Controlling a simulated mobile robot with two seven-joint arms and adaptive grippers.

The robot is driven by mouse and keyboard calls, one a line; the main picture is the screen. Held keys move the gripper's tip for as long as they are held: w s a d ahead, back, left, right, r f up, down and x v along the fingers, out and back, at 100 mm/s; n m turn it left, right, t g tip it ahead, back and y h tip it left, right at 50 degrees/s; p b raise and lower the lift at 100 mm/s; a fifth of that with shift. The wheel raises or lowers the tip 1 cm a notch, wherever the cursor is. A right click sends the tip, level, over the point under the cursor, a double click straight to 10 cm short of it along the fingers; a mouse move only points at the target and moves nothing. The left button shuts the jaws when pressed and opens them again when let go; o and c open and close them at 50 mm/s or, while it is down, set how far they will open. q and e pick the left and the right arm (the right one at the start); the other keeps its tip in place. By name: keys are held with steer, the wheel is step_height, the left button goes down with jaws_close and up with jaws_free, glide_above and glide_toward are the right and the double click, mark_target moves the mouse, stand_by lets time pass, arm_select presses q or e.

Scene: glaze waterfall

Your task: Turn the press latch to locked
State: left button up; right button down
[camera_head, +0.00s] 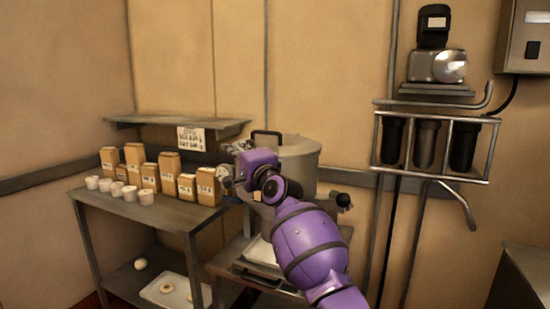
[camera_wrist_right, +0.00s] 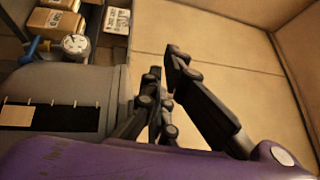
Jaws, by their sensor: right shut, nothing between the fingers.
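The press is a grey metal drum (camera_head: 300,160) with a black handle on its lid, in the middle of the head view. A lever with a black ball knob (camera_head: 343,200) sticks out at its right; I cannot tell if this is the latch or how it is set. In the wrist view the grey drum (camera_wrist_right: 60,75) fills the left side. My right gripper (camera_wrist_right: 165,65) is shut and empty, beside the drum with a gap to it and the wall behind. My left gripper is not in view.
A gauge (camera_wrist_right: 75,45) with a blue handle sits by the drum. A metal table (camera_head: 95,200) at left holds several paper bags and white cups under a shelf (camera_head: 175,125). A wall rack (camera_head: 430,140) with dark cylinders hangs at right.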

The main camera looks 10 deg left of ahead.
steer(key=shift+w+d, duration=0.25)
steer(key=shift+w, duration=0.1)
